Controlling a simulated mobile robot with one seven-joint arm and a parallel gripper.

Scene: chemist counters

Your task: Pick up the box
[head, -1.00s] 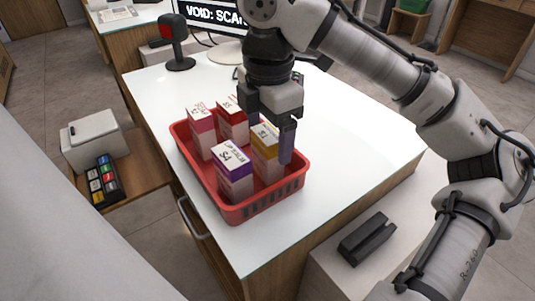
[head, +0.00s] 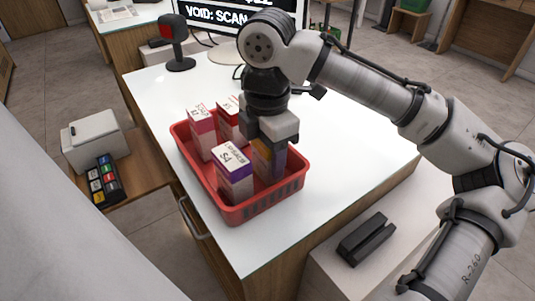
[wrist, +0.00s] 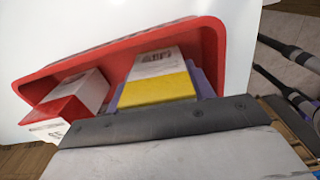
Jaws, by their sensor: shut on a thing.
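Several upright boxes stand in a red basket (head: 236,212) on the white counter. My gripper (head: 268,160) is down in the basket's right part, shut on the yellow-banded box (head: 262,147); the gripper hides much of that box. In the wrist view the yellow-banded box (wrist: 158,82) sits between my fingers. The purple-banded box (head: 234,172) stands just left of my gripper. A pink-topped box (head: 202,134) and a red-topped box (head: 230,121) stand farther back in the basket. In the wrist view, a red-banded box (wrist: 72,98) lies to the left, and the basket rim (wrist: 120,45) runs behind.
A screen (head: 240,14) and a black scanner with a red face (head: 175,42) stand at the counter's back. A printer (head: 94,139) and keypad (head: 104,181) are at left. A black device (head: 366,238) lies lower right. The counter right of the basket is clear.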

